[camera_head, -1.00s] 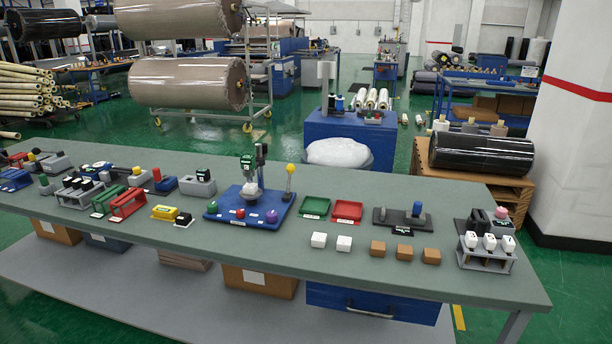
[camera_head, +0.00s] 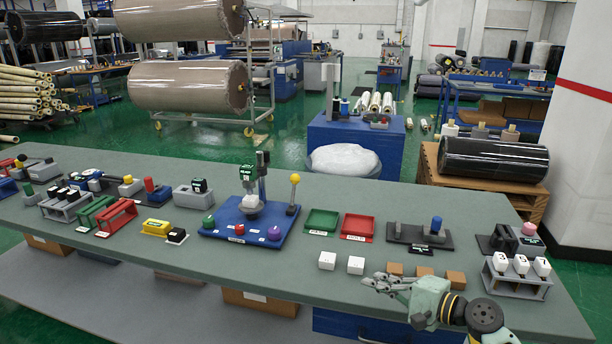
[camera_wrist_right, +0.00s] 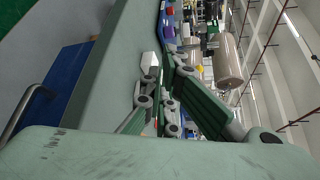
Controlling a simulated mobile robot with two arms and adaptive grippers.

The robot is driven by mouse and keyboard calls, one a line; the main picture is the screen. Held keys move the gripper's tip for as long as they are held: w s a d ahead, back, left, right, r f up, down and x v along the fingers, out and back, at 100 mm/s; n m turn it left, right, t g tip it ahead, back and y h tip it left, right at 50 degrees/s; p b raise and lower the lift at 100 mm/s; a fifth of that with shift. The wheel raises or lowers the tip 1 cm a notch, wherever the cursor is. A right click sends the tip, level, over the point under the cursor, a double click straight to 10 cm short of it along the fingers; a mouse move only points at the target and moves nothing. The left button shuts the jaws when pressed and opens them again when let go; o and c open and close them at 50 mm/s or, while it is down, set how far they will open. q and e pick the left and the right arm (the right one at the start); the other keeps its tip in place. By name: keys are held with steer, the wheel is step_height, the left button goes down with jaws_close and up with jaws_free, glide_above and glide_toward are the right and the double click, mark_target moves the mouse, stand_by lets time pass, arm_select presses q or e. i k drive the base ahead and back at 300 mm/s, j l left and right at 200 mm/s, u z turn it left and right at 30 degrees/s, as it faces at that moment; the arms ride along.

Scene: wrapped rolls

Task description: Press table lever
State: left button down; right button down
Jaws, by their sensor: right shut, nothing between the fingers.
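A lever with a yellow ball knob (camera_head: 295,178) stands upright at the right end of a blue base plate (camera_head: 212,234) on the grey-green table (camera_head: 300,274). The plate also carries a dark post device (camera_head: 262,175) with a white block, and several coloured knobs along its front. My right gripper (camera_head: 372,284) is shut and empty, over the table's front edge beside the brown blocks, well to the right of and nearer than the lever. Its fingers (camera_wrist_right: 155,88) also show in the right wrist view, with a white block (camera_wrist_right: 149,63) beyond. My left gripper is not in view.
Two white blocks (camera_head: 327,261) and several brown blocks (camera_head: 425,271) lie near my right gripper. A green tray (camera_head: 322,222) and a red tray (camera_head: 358,227) are right of the lever. A rack of white items (camera_head: 517,274) stands at the right end.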

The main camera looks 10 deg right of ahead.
mark_target(295, 178)
steer(key=i, duration=1.6)
